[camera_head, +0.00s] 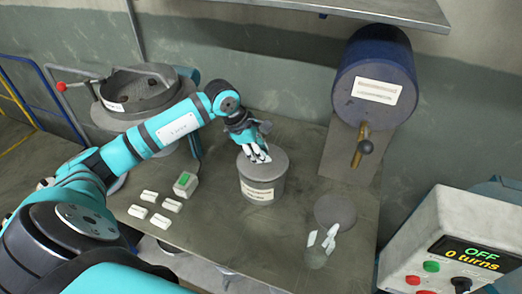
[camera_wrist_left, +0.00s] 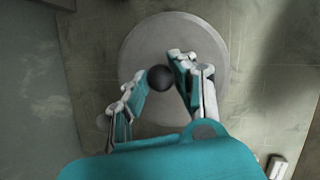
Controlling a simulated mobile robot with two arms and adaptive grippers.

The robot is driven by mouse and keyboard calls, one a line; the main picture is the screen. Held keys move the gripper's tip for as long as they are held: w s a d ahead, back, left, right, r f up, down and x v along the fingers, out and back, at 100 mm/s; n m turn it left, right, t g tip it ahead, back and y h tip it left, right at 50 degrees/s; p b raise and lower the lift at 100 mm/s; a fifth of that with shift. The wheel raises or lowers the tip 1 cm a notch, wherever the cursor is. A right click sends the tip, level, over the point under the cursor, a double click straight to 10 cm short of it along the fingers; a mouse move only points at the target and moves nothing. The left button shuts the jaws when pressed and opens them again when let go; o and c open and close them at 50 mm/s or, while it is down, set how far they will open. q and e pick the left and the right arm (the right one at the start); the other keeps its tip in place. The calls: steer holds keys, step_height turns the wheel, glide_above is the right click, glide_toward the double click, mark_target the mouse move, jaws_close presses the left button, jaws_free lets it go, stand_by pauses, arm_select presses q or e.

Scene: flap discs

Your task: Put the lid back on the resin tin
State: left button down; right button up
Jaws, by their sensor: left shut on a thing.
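The resin tin (camera_head: 262,191) is a grey cylinder with a pale label, upright on the workbench. Its lid (camera_head: 273,164) is a flat grey disc at the tin's top. I cannot tell whether it is fully seated. In the left wrist view the lid (camera_wrist_left: 145,45) fills the middle, with a dark round knob (camera_wrist_left: 160,78). My left gripper (camera_head: 259,156) is over the lid, its fingers shut on the knob, one on each side. The tin's body is hidden under the lid in the wrist view. My right gripper is not identifiable in view.
A dark flat disc (camera_head: 335,210) and small white pieces (camera_head: 330,238) lie right of the tin. Several white blocks (camera_head: 160,221) and a green-topped box (camera_head: 185,184) lie left. A blue drum (camera_head: 375,75) with a tap stands behind right. A control box (camera_head: 455,245) reads OFF, 0 turns.

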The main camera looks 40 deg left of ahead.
arm_select(q)
steer(key=shift+b, duration=0.3)
stand_by(0.4)
stand_by(0.3)
steer(key=c, duration=0.5)
jaws_free()
steer(key=shift+r, duration=0.1)
steer(key=shift+r+p, duration=1.7)
steer(key=shift+r, duration=1.65)
jaws_close()
